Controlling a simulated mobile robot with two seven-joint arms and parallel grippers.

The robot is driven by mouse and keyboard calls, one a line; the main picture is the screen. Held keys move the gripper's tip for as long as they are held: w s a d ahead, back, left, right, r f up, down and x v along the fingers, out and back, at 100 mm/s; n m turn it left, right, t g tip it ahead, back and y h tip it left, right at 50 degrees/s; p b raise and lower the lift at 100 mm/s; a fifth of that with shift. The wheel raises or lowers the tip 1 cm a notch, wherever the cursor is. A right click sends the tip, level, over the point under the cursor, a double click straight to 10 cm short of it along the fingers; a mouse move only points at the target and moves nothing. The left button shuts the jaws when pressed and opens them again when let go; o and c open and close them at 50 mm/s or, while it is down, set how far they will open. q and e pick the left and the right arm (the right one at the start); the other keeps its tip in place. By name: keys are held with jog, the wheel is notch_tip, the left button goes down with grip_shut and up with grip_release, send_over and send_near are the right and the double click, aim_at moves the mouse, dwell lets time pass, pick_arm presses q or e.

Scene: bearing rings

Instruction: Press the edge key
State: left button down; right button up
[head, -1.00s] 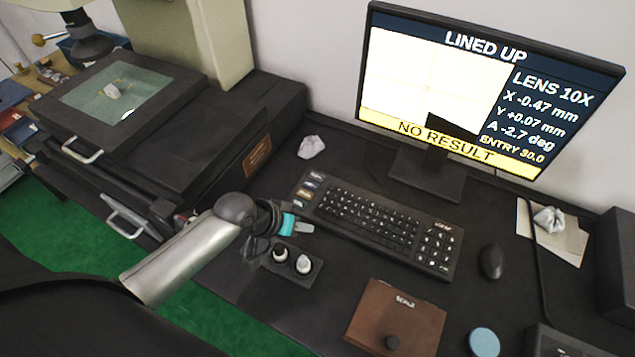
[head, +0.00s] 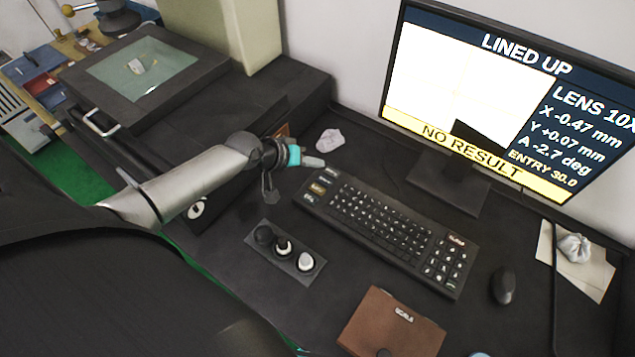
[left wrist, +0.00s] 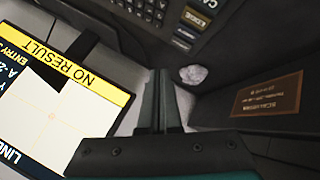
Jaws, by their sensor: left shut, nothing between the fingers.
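A black keyboard (head: 385,228) lies on the desk, with a short column of labelled keys at its left end. One of these is an amber-brown key (head: 318,188); its label is too small to read surely in the head view. In the left wrist view the labelled keys (left wrist: 195,20) show at the top, one label looking like EDGE. My left gripper (head: 316,162) is shut and empty, just behind and left of the top labelled key, apparently above the desk. In the left wrist view its fingers (left wrist: 160,75) are together. My right gripper is out of view.
A monitor (head: 470,85) reads LINED UP and NO RESULT. A small panel with black and white knobs (head: 285,250), a brown box (head: 390,325), a mouse (head: 503,287) and crumpled paper (head: 330,140) lie around. The microscope stage (head: 145,70) stands at the left.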

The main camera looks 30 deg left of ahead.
pick_arm(q)
jog(key=f+b, duration=0.1)
jog(key=f, duration=0.1)
jog(key=b, duration=0.6)
send_over(315, 193)
notch_tip(315, 193, down, 6)
jog(key=shift+r, duration=0.15)
jog(key=shift+a+f, duration=0.2)
jog(key=shift+f, duration=0.2)
jog(key=shift+r, duration=0.1)
dwell(0.6)
dwell(0.5)
jog(key=shift+f, duration=0.45)
